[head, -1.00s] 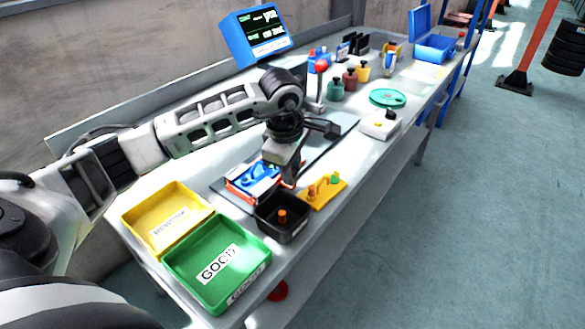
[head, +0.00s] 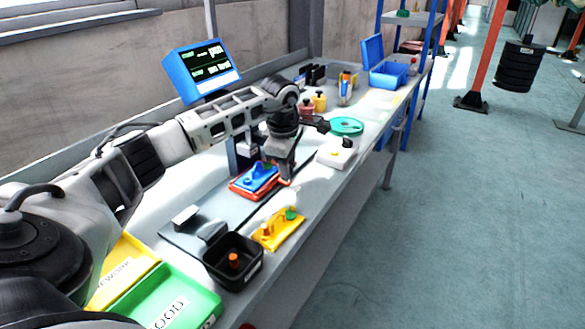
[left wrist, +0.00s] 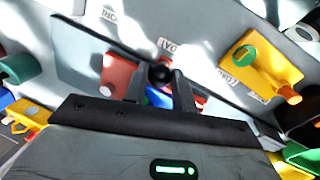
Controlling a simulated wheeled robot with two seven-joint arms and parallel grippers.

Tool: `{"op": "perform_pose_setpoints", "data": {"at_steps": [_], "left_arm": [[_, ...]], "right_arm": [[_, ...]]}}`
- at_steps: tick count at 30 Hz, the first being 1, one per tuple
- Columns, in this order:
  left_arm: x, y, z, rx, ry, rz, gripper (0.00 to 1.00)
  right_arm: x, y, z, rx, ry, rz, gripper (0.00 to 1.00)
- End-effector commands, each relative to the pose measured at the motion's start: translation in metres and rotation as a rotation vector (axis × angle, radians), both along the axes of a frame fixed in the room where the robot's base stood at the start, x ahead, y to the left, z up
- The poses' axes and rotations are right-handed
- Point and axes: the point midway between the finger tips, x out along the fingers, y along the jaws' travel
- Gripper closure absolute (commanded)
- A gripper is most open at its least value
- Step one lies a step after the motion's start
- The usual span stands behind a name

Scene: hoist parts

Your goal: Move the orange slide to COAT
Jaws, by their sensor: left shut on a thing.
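The orange slide (head: 240,187) is a flat red-orange plate with a blue part (head: 258,176) on top. It sits on the long grey track plate (head: 182,238). My left gripper (head: 287,180) is at its right end in the head view. In the left wrist view, the fingers (left wrist: 158,78) are shut on a black ball knob (left wrist: 160,74) beside the slide's reddish surface (left wrist: 117,74). Small white labels lie along the track (left wrist: 170,46); I cannot read COAT with certainty. My right gripper is not in view.
A yellow plate with pegs (head: 285,231) and a black box (head: 243,275) stand near the front edge. Green (head: 200,297) and yellow (head: 137,262) trays are at the lower left. A white block (head: 337,158) and teal disc (head: 346,125) stand farther along.

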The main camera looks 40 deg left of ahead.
Motion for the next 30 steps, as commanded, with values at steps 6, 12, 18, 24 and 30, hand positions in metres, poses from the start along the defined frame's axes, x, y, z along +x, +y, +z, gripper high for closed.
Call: {"op": "perform_pose_setpoints", "data": {"at_steps": [6, 12, 18, 24, 30], "left_arm": [[0.001, 0.0, 0.001, -0.001, -0.003, 0.001, 1.0], [0.001, 0.0, 0.001, 0.0, -0.002, 0.001, 1.0], [0.001, 0.0, 0.001, 0.0, -0.001, 0.001, 0.65], [0.0, 0.0, 0.004, 0.001, -0.001, 0.0, 0.65], [-0.004, -0.002, 0.032, 0.001, -0.005, 0.0, 0.65]], "right_arm": [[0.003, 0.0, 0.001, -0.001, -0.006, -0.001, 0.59], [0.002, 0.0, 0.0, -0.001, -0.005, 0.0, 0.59], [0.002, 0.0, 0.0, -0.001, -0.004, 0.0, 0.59], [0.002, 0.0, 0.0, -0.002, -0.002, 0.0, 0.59], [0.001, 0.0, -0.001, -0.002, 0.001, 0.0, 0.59]]}}
